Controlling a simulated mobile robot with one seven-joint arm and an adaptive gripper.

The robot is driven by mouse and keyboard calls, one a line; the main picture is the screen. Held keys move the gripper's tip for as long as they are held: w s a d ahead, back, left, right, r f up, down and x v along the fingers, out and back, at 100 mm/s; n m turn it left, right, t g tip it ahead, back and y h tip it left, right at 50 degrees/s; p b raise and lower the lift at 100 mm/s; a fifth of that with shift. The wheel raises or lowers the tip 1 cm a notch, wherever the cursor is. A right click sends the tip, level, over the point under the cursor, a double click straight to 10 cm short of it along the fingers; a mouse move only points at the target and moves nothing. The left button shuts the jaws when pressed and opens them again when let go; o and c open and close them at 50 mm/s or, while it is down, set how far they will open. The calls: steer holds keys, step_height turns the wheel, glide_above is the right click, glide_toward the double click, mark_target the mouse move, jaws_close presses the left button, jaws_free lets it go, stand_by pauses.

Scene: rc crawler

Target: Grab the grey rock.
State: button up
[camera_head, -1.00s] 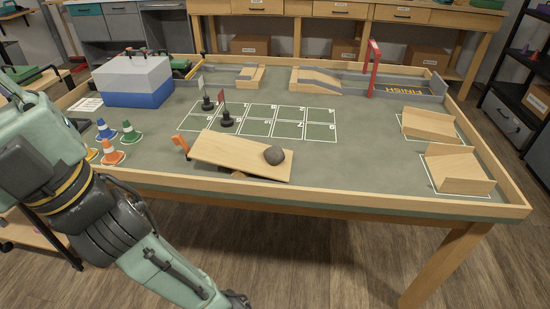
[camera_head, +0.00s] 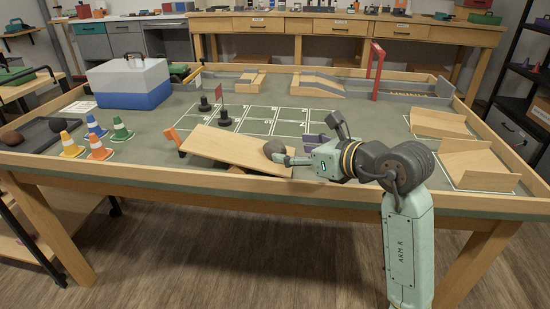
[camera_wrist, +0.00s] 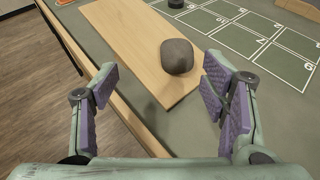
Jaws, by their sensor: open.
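The grey rock (camera_head: 274,147) rests on the tilted wooden board (camera_head: 225,145), near the board's right end. In the wrist view the rock (camera_wrist: 177,56) lies ahead of my gripper (camera_wrist: 160,88), towards the right finger. My gripper, also in the head view (camera_head: 296,152), is open, with its purple-padded fingers spread wide. Nothing is between the fingertips except the view of the board's end and the mat. In the head view the gripper is close to the rock's right side; whether a finger touches it cannot be told.
The table's wooden rim (camera_head: 390,200) runs along the front. Cones (camera_head: 99,148) and a blue-grey box (camera_head: 130,83) are at left. Wooden ramps (camera_head: 478,165) stand at right. A numbered green grid (camera_head: 290,122) lies behind.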

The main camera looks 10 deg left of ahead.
mark_target(281, 149)
steer(key=shift+w+d+f+h, duration=0.2)
steer(key=shift+d+f, duration=0.1)
steer(key=shift+d, duration=0.2)
steer(key=shift+w+d+f+h, duration=0.15)
steer(key=shift+d+f, duration=0.1)
steer(key=shift+d, duration=0.2)
steer(key=shift+w+f+m, duration=0.2)
steer(key=shift+w+m, duration=0.1)
steer(key=x, duration=0.3)
steer(key=p+x, duration=0.1)
steer(key=x, duration=0.6)
steer(key=shift+w+a+r+p, duration=0.15)
steer(key=shift+r+p, duration=0.15)
steer(key=shift+r, duration=0.05)
steer(key=shift+c, duration=0.3)
steer(key=c, duration=1.4)
